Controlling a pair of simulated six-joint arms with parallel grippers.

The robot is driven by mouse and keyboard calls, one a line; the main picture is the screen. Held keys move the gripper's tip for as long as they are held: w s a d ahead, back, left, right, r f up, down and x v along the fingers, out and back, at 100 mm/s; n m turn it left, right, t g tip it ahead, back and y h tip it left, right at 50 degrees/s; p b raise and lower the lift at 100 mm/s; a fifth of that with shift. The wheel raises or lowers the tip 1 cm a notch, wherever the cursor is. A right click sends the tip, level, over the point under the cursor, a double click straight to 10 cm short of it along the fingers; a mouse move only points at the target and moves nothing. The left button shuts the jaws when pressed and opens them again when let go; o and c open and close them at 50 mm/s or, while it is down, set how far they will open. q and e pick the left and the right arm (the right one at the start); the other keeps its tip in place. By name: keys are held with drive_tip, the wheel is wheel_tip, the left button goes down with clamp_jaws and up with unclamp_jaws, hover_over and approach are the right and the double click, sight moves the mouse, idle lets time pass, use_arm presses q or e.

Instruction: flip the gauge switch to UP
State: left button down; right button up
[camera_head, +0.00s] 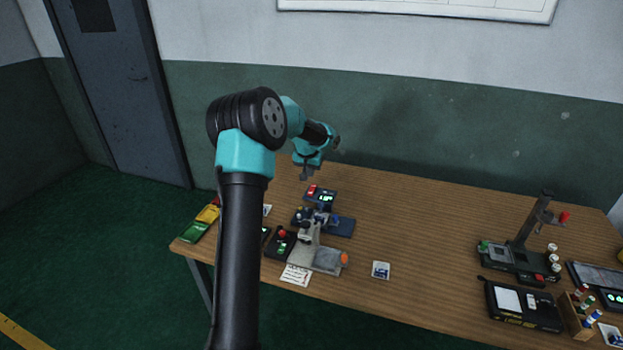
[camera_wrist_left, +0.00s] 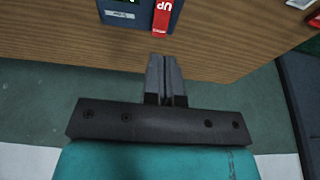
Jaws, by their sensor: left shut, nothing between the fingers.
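The gauge (camera_head: 321,198) is a small dark box with a lit green display. It sits on the wooden table beyond the blue-based device. Its red switch (camera_head: 311,189) is at its left side in the head view. In the left wrist view the gauge (camera_wrist_left: 122,14) is cut off at the top edge, and the red switch (camera_wrist_left: 163,15) carries the white letters "UP", seen upside down. I cannot tell the switch's position. My left gripper (camera_head: 304,175) is shut and empty, close to the gauge on its far side; its fingertips (camera_wrist_left: 163,62) point toward the switch, apart from it. My right gripper is out of view.
A grey-based device (camera_head: 318,258) and a small black box with a red knob (camera_head: 281,243) stand in front of the gauge. A black stand (camera_head: 520,255) is at the right. The middle of the table (camera_head: 430,220) is clear. The wall stands behind.

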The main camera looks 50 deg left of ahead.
use_arm(q)
drive_tip(key=s+v, duration=0.1)
drive_tip(key=v, duration=0.5)
drive_tip(key=shift+d, duration=0.4)
drive_tip(key=shift+s+f, duration=0.1)
drive_tip(key=shift+s, duration=0.05)
